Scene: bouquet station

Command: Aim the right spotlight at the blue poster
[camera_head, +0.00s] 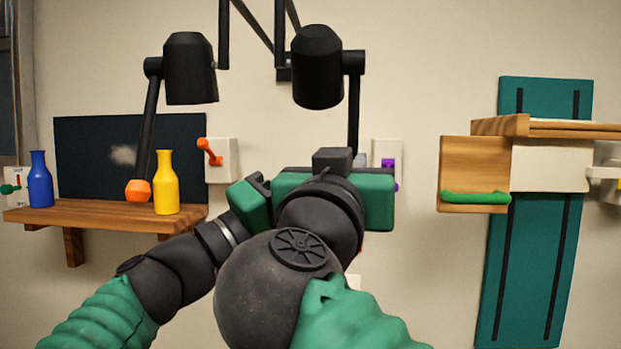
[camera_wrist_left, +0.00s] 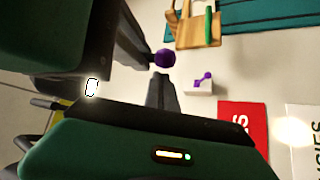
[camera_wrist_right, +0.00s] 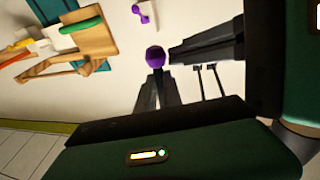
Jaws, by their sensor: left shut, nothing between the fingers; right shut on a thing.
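The right spotlight (camera_head: 318,67) is a black lamp head with a black rod hanging at its right. Its purple knob (camera_wrist_right: 155,57) shows in the right wrist view at the tips of my right gripper (camera_wrist_right: 155,78), which is shut on it. The knob also shows in the left wrist view (camera_wrist_left: 165,57). In the head view my right gripper (camera_head: 333,165) hides the knob. My left gripper (camera_wrist_left: 160,78) is shut and empty, close beside the knob and the right fingers. I cannot make out a blue poster. A red poster (camera_wrist_left: 245,130) shows in the left wrist view.
The left spotlight (camera_head: 190,68) has an orange knob (camera_head: 138,191) near a yellow bottle (camera_head: 165,183) on a wooden shelf (camera_head: 105,214). A purple wall switch (camera_wrist_left: 203,80) is near the grippers. A bright light patch (camera_wrist_left: 293,132) lies right of the red poster. A teal panel (camera_head: 535,270) stands right.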

